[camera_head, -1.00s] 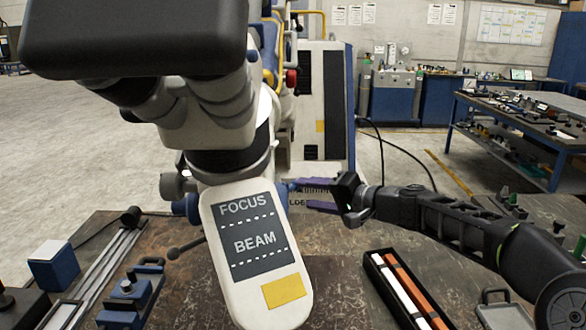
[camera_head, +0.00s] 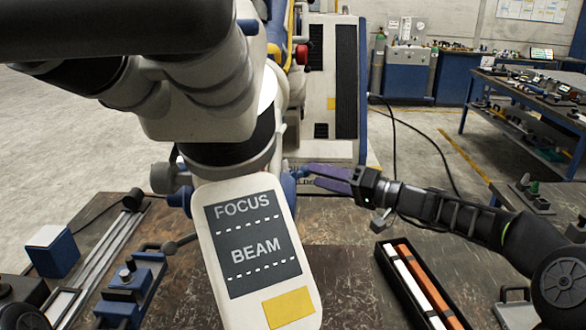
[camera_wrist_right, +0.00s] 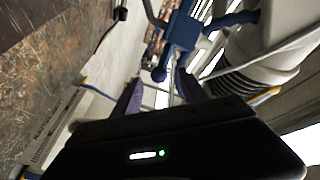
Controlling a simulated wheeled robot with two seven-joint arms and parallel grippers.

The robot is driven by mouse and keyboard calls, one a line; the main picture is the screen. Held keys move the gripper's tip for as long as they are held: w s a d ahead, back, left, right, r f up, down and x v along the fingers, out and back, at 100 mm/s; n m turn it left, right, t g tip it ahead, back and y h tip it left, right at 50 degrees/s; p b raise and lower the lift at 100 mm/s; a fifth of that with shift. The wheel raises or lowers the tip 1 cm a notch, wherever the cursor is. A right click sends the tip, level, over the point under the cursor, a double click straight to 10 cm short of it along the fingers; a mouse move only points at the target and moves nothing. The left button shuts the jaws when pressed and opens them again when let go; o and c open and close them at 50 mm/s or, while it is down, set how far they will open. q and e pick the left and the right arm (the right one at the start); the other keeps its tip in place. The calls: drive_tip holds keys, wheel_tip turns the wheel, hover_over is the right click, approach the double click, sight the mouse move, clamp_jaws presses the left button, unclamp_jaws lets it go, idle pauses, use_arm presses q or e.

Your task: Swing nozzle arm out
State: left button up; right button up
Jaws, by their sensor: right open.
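The microscope (camera_head: 205,100) stands over the table, with a white panel marked FOCUS and BEAM (camera_head: 252,240) on its front. A blue part (camera_head: 289,187), likely of the nozzle arm, shows at the microscope's right side, mostly hidden behind the panel. In the right wrist view a blue jointed piece with a rounded end (camera_wrist_right: 182,32) lies just beyond the fingers. My right gripper (camera_head: 314,177) has purple fingers pointing left at the blue part. It is open, and I cannot tell whether it touches the part. My left gripper is not in view.
A black case with white and orange bars (camera_head: 422,285) lies at the front right of the table (camera_head: 340,265). Blue fixtures and rails (camera_head: 130,285) fill the left side. A grey and blue cabinet (camera_head: 335,85) stands behind. A workbench (camera_head: 535,95) stands at the back right.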

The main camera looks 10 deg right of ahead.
drive_tip(key=p+x, duration=0.2)
drive_tip(key=x, duration=0.6)
drive_tip(key=shift+d+f, duration=0.1)
clamp_jaws()
idle(0.4)
drive_tip(key=shift+f, duration=0.1)
idle(0.9)
